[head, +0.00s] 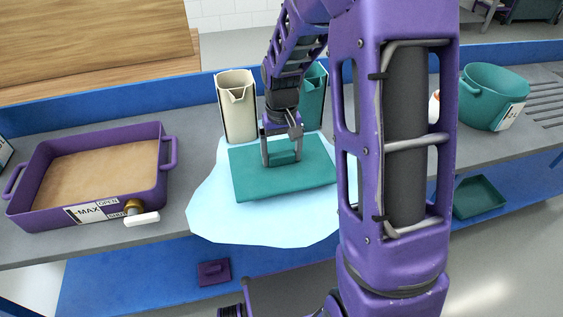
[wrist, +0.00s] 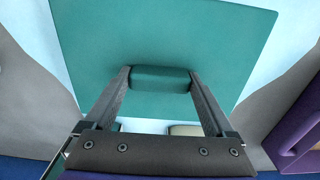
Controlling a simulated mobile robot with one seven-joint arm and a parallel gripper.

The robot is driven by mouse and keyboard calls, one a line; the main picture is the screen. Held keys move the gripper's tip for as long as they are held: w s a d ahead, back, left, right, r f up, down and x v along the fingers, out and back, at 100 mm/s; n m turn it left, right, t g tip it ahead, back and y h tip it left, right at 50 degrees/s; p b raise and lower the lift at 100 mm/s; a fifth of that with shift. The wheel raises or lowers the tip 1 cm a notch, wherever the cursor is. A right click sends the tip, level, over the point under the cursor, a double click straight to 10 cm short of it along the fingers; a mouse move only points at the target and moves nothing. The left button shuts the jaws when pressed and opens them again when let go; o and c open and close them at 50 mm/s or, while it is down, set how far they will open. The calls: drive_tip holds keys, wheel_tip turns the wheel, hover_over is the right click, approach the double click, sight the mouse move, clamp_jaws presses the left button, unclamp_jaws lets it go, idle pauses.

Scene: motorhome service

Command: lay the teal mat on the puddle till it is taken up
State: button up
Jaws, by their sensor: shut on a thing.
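The teal mat (head: 260,181) lies over the middle of the light-blue puddle (head: 225,222) on the grey worktop. The puddle shows around it, mostly on the left and front. My gripper (head: 282,160) is above the mat, shut on its raised teal handle block. In the wrist view, the two fingers of my gripper (wrist: 160,80) clasp the block on the mat (wrist: 165,35). Pale puddle (wrist: 280,90) shows past the mat's edges there. Whether the mat touches the puddle all over cannot be told. My arm hides the puddle's right end.
A purple tray (head: 166,190) with a valve and brown contents stands on the left. A cream jug (head: 237,110) and a teal jug (head: 313,100) stand close behind the mat. A teal pot (head: 492,95) is at the right. A teal tray (head: 480,197) sits lower right.

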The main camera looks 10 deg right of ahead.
sight(282, 162)
drive_tip(key=shift+f, duration=1.4)
drive_tip(key=shift+f+b, duration=0.15)
drive_tip(key=shift+b, duration=0.15)
drive_tip(key=o, duration=1.1)
wheel_tip(282, 162, up, 12)
drive_tip(key=shift+r+p, duration=0.2)
drive_tip(key=shift+p, duration=0.9)
